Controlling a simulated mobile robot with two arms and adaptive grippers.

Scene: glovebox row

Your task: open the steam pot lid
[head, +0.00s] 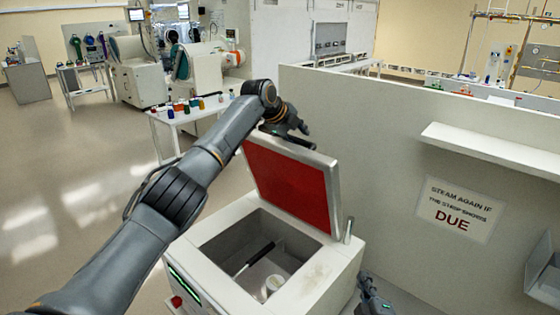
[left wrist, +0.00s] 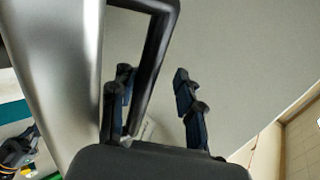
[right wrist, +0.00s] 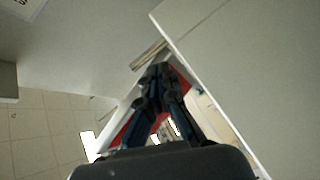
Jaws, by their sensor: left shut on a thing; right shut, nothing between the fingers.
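The steam pot (head: 335,270) is a pale box with its lid (head: 285,180) raised steeply, the red inner face showing. The pot's square opening is uncovered. My left gripper (head: 290,125) is at the lid's top edge. In the left wrist view its fingers (left wrist: 154,85) are on either side of the black lid handle (left wrist: 168,32), shut on it, beside the lid's silver edge (left wrist: 70,70). My right gripper (head: 372,298) is low beside the pot's right side, partly cut off by the frame. In the right wrist view its fingers (right wrist: 160,72) are together and empty.
A dark-handled item (head: 256,257) and a small white cup-like item (head: 271,287) lie inside the pot. A grey partition (head: 390,150) with a shelf (head: 495,150) and a sign (head: 458,207) stands to the right. A table (head: 190,115) with small bottles stands behind. Floor at left is clear.

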